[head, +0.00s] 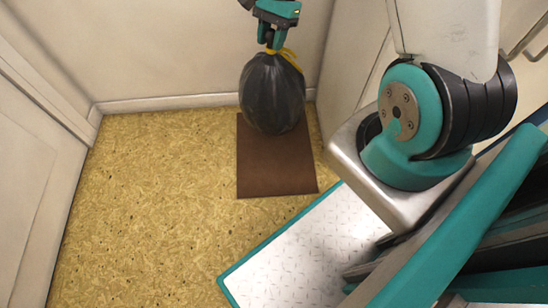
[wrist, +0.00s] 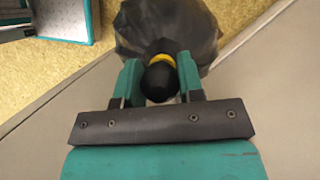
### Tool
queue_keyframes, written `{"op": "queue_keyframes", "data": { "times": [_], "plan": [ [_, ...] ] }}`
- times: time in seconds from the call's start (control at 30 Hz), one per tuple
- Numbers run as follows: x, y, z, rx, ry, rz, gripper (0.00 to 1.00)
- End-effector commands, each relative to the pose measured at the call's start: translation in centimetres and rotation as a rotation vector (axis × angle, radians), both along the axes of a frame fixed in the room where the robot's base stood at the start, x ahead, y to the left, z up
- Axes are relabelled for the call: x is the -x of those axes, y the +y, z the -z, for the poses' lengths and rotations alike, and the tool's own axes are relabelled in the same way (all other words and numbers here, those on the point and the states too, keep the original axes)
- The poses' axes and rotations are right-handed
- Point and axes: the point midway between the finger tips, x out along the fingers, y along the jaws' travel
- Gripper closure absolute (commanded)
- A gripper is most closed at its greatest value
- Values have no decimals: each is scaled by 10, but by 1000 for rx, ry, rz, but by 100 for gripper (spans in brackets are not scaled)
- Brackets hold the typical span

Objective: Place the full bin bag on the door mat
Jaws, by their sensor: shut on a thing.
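The full bin bag (head: 272,95) is black and rounded, with a yellow tie at its neck. My gripper (head: 275,47) is above it and shut on its gathered top. In the wrist view the gripper (wrist: 160,80) has its two green fingers on either side of the black knot, with the yellow tie just past it and the bag (wrist: 190,22) beyond. The brown door mat (head: 272,170) lies flat on the floor. The bag covers the far part of the mat in the head view; I cannot tell whether it touches the mat or hangs above it.
The speckled yellow floor (head: 160,190) is clear to the left of the mat. A wall (head: 200,50) with a pale skirting stands behind, and a panelled door (head: 25,180) is at the left. A pale cabinet side (head: 350,50) rises close to the mat's right.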

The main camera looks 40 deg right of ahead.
Motion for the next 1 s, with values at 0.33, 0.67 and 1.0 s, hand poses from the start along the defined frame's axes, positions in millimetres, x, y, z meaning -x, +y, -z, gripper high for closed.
{"op": "queue_keyframes", "data": {
  "times": [0.33,0.67,1.0],
  "plan": [
    [1,-10,18,0,-2,124,100],
    [2,-10,95,-2,2,126,100],
    [1,-10,162,-1,-1,125,100]
  ]
}}
